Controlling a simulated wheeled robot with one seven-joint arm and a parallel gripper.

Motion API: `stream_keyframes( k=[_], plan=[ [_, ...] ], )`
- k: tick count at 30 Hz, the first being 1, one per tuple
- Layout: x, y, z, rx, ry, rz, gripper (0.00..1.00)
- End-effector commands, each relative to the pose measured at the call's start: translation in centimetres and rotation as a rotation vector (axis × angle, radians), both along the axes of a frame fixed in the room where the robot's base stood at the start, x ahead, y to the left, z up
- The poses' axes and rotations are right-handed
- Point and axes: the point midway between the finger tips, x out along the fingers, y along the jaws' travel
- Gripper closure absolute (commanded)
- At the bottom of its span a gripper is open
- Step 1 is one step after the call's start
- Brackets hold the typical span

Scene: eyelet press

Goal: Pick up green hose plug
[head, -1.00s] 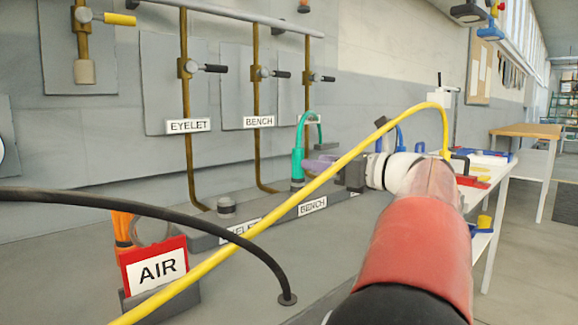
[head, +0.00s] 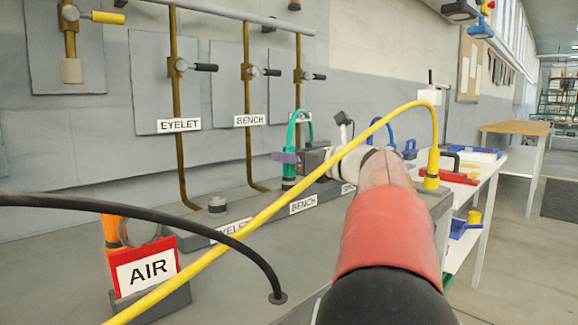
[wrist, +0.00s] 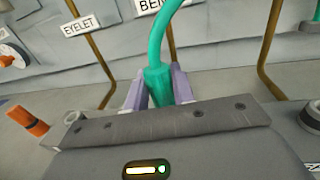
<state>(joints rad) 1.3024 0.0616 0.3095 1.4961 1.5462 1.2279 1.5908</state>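The green hose plug (head: 289,171) stands upright on the grey manifold block (head: 246,214), behind the BENCH label. Its green hose loops up from the top. In the wrist view the plug (wrist: 158,86) is in the middle. My gripper (head: 286,157) is level with the plug, its purple fingers around it. In the wrist view one finger of my gripper (wrist: 159,88) is on each side, close to the plug. I cannot tell whether they press on it. The plug's lower end is hidden behind my gripper body there.
A yellow hose (head: 300,193) arches across in front of my arm. A black hose (head: 200,204) curves down to the bench at left, near the red AIR sign (head: 146,268). Brass pipes with valves (head: 175,120) run along the wall. A white table (head: 513,165) stands at right.

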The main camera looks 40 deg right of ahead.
Motion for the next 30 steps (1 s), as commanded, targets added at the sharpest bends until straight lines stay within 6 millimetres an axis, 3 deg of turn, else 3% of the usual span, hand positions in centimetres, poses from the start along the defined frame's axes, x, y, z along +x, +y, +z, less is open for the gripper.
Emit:
stream_keyframes(
  k=[4,12,24,30],
  plan=[
    [0.0,0.0,0.0,0.0,0.0,0.0,0.99],
    [0.0,0.0,0.6,-0.002,-0.001,0.0,0.99],
    [0.0,0.0,8.0,-0.003,-0.002,0.001,0.99],
    [0.0,0.0,10.0,-0.001,-0.001,0.001,0.99]
  ],
)
